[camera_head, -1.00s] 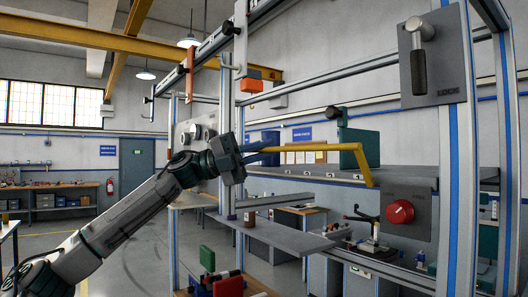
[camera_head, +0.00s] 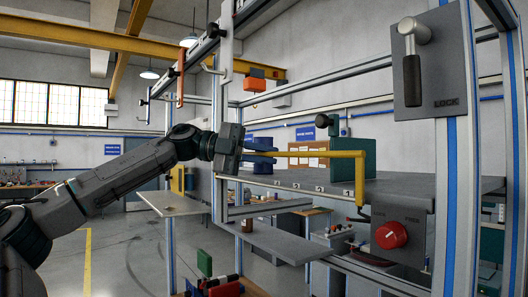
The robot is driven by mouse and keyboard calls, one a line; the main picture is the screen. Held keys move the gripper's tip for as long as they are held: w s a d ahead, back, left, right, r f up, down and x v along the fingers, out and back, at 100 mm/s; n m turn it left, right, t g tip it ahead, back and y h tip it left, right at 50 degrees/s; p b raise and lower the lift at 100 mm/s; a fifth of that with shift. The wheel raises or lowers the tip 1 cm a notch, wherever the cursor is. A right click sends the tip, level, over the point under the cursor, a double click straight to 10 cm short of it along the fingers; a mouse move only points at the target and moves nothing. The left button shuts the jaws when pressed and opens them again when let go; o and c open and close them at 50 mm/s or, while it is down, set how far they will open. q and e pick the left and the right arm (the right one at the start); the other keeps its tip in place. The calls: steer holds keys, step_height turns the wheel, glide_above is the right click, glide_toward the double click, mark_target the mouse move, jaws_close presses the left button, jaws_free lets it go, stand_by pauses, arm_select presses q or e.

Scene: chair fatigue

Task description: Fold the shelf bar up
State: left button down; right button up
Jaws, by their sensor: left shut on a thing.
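The yellow shelf bar (camera_head: 318,154) runs level above the grey shelf (camera_head: 400,190). The fingers hide a short stretch of the bar. My right gripper is out of view.
A panel with a red knob (camera_head: 391,235) sits at the shelf's front right. A LOCK plate with a black-handled lever (camera_head: 412,80) is above it. Frame posts stand left and right. A green block (camera_head: 376,155) stands behind the bar.

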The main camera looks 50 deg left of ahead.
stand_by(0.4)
arm_select(q)
steer(key=c, duration=1.5)
jaws_free()
steer(key=shift+w, duration=0.1)
steer(key=b+v, duration=0.3)
steer(key=v, duration=0.8)
steer(key=shift+b, duration=0.3)
steer(key=shift+w, duration=0.1)
